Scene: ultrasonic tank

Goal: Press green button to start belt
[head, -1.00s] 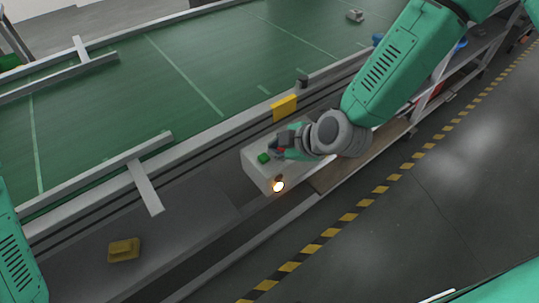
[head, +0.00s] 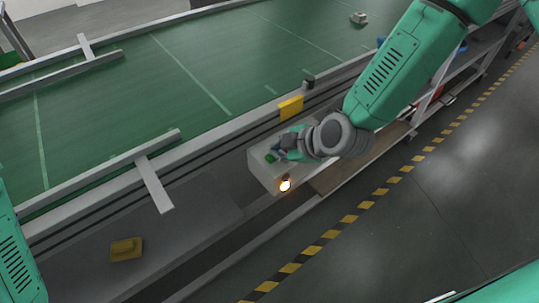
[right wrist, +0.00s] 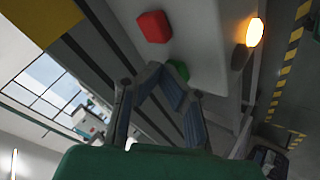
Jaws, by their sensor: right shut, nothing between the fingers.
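The green button (head: 270,158) is on top of a pale control box (head: 262,174) beside the conveyor. In the head view my right gripper (head: 278,150) is shut and empty, its tips right by the green button. The right wrist view shows the green button (right wrist: 178,69) partly behind the fingertips of the gripper (right wrist: 172,82); I cannot tell whether they touch it. A red button (right wrist: 154,27) shows beside it there and is hidden by the gripper in the head view. The green belt (head: 190,75) lies behind the box. My left gripper is out of view.
A lit orange lamp (head: 285,185) is on the box's front. A yellow plate (head: 291,107) stands behind the box at the belt's edge. A yellow part (head: 126,249) lies on the grey surface at lower left. A small grey part (head: 358,18) sits on the belt.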

